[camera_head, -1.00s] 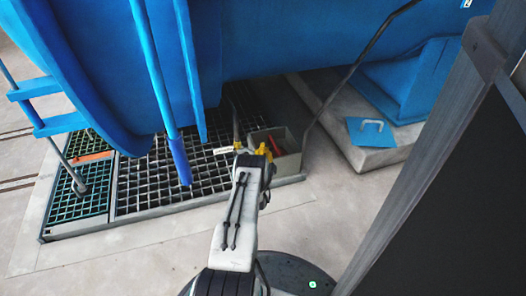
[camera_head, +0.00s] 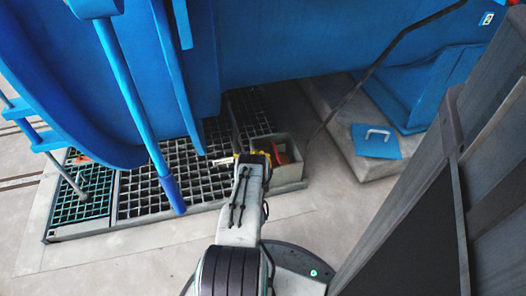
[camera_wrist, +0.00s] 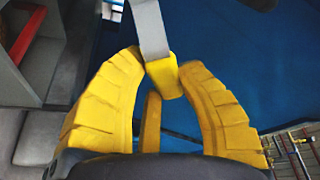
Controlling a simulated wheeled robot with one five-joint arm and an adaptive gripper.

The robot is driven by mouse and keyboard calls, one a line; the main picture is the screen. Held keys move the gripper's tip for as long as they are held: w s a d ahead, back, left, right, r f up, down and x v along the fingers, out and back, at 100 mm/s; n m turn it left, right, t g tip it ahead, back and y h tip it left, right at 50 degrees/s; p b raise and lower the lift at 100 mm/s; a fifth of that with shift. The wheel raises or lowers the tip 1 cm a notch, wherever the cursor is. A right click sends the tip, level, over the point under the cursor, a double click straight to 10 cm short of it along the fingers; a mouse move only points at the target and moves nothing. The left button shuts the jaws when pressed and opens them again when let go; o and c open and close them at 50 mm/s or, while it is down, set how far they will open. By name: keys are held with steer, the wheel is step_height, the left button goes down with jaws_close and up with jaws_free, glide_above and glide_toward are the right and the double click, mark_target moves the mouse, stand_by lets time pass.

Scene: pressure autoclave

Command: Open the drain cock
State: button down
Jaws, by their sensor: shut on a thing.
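In the wrist view, my gripper (camera_wrist: 164,78) has its two yellow fingers closed around the yellow end of a grey lever (camera_wrist: 153,30). The lever comes down from the top of the picture, and its yellow tip lies between the fingertips. It looks like the handle of the drain cock; the valve body is not clear here. In the head view, my gripper (camera_head: 262,158) is low over the floor grating, beside a small white tag (camera_head: 222,161). My own arm hides most of the cock and the fingers there.
A grey open box (camera_head: 291,172) with something red inside stands just right of my gripper. The blue vessel (camera_head: 300,45) hangs above, with a blue bar (camera_head: 140,115) at left. Dark grating (camera_head: 150,185) lies below. A dark panel (camera_head: 420,220) stands close at right.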

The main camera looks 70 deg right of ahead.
steer(key=shift+w+r+n, duration=0.15)
steer(key=shift+r+n, duration=0.1)
steer(key=shift+n, duration=0.15)
steer(key=c, duration=0.8)
jaws_free()
steer(key=shift+f, duration=0.1)
